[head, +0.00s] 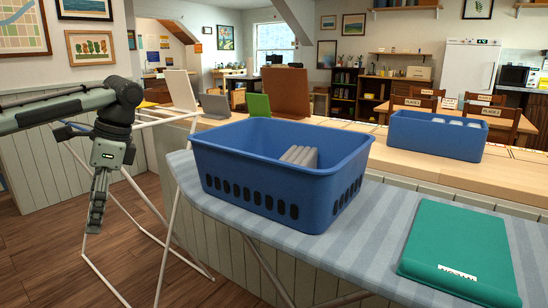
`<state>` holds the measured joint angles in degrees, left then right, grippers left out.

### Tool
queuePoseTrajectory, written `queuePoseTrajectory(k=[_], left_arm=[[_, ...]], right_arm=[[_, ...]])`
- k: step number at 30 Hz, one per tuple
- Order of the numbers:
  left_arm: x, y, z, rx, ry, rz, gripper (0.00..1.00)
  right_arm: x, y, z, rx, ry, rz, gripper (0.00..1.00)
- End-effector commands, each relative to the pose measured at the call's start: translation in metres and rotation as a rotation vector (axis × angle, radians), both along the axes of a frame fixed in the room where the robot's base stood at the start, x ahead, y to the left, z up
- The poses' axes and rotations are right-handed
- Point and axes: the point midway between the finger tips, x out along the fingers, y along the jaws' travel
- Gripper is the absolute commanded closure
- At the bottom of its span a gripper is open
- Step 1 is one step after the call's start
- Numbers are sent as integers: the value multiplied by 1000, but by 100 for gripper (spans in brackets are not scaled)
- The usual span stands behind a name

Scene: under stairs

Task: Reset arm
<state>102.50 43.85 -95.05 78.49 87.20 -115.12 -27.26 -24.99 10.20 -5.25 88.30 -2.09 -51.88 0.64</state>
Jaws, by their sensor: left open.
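My left arm comes in from the left edge, and my left gripper (97,203) hangs pointing down beside the left end of the ironing board (375,225). The gripper is open, holds nothing and is clear of the board. My right arm and right gripper are not in view. A blue laundry basket (255,168) stands on the striped board with light grey folded items (299,156) inside. The lower part of its contents is hidden by the basket wall. A green flat case (461,250) lies on the board at the right.
A wooden counter (385,152) runs behind the board and bears a second blue bin (436,134) and several upright panels, one brown (286,91). The board's white legs (167,240) stand close to my left gripper. Wooden floor (45,255) is open at lower left.

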Motion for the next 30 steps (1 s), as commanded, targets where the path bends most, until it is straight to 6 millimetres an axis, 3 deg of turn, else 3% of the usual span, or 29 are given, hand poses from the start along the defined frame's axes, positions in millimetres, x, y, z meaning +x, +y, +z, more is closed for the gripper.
queuePoseTrajectory(k=[9, 22, 30], left_arm=[[-9, -7, -21, 2, 1, 168, 4], [-8, -9, -23, 0, -4, 172, 4], [7, -31, -33, -25, -63, 141, 4]], right_arm=[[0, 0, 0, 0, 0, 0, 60], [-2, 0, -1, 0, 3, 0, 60], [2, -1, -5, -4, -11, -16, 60]])
